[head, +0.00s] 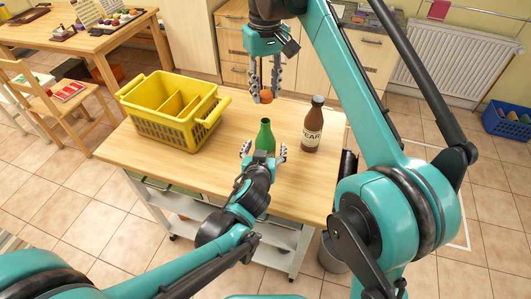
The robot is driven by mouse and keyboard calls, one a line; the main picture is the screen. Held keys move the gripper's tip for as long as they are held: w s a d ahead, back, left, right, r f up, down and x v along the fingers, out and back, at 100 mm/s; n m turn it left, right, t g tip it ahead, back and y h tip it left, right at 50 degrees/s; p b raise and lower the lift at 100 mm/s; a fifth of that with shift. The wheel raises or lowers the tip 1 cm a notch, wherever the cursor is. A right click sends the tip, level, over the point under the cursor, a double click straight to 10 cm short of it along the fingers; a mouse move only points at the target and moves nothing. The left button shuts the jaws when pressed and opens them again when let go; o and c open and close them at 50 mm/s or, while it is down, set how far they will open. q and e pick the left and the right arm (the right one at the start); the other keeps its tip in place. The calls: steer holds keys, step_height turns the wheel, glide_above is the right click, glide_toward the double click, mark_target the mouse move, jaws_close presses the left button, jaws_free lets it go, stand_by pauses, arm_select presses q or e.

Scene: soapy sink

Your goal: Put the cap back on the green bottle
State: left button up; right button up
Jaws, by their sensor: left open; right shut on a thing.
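The green bottle (266,136) stands upright and uncapped on the wooden tabletop, near its front middle. My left gripper (264,151) is open at the near side of the bottle, one finger to each side; I cannot tell whether they touch it. My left gripper hides the bottle's lower part. My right gripper (265,91) points down and is shut on a small orange-brown cap (266,97). The cap appears just above the bottle's mouth in the picture, apart from it; the exact alignment in depth is unclear.
A brown labelled bottle (313,126) stands right of the green bottle. A yellow divided basket (160,131) sits on the left of the tabletop (222,160). The tabletop between basket and green bottle is clear. My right arm passes over the table's right side.

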arm_select(q)
steer(key=shift+w+f, duration=0.2)
steer(key=shift+w, duration=0.2)
jaws_close()
arm_select(e)
glide_above(265, 121)
steer(key=shift+w+f, duration=0.1)
steer(key=shift+f, duration=2.4)
steer(key=shift+f, duration=0.15)
steer(key=shift+f, duration=0.75)
steer(key=shift+f, duration=0.55)
